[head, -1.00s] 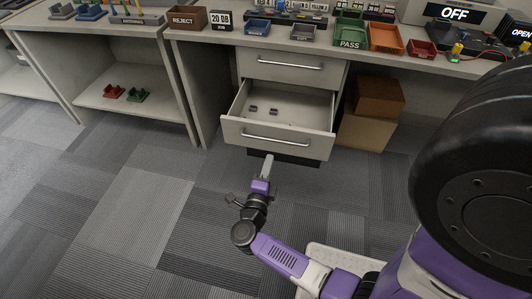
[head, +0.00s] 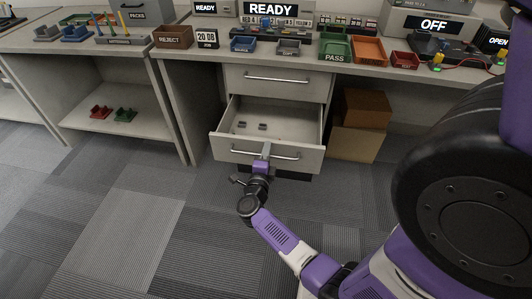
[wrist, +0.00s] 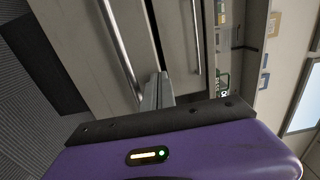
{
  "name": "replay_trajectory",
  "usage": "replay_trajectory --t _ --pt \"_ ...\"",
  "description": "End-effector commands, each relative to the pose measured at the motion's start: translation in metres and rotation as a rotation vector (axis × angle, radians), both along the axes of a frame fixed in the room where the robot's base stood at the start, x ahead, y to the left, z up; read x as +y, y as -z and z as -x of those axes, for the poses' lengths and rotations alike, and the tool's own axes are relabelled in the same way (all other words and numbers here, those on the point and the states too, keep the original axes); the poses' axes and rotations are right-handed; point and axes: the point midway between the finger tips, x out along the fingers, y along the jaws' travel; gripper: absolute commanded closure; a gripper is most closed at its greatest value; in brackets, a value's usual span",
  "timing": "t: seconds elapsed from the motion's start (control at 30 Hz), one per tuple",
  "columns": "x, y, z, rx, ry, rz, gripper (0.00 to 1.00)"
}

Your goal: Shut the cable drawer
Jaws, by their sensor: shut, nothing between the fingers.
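The cable drawer (head: 228,147) is the lower drawer of the grey desk unit and stands pulled out. Two small dark items lie inside it. Its front bears a long metal bar handle, which also shows in the wrist view (wrist: 121,45). My gripper (head: 266,149) is shut and empty, with its fingertips at the drawer front, overlapping the handle's middle in the head view. In the wrist view the shut fingers (wrist: 157,88) point at the drawer front beside the handle. I cannot tell whether they touch it.
The upper drawer (head: 277,82) is closed. Cardboard boxes (head: 358,128) stand right of the unit. The desk top holds a reject bin (head: 173,37), a green pass bin (head: 335,48) and other trays. A shelf (head: 110,122) is at left. The carpet in front is clear.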

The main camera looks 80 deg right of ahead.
Motion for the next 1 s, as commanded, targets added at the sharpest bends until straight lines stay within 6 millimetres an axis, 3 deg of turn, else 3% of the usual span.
replay_trajectory --t 0.27,0.47,0.67,1.0 --pt "-0.001 0.000 0.000 0.000 0.000 0.000 1.00" --pt "-0.017 0.000 -0.001 -0.001 0.001 0.001 1.00" --pt "-0.056 0.001 -0.005 -0.002 0.002 0.002 1.00" --pt "-0.143 0.003 -0.012 -0.004 0.003 0.002 1.00"
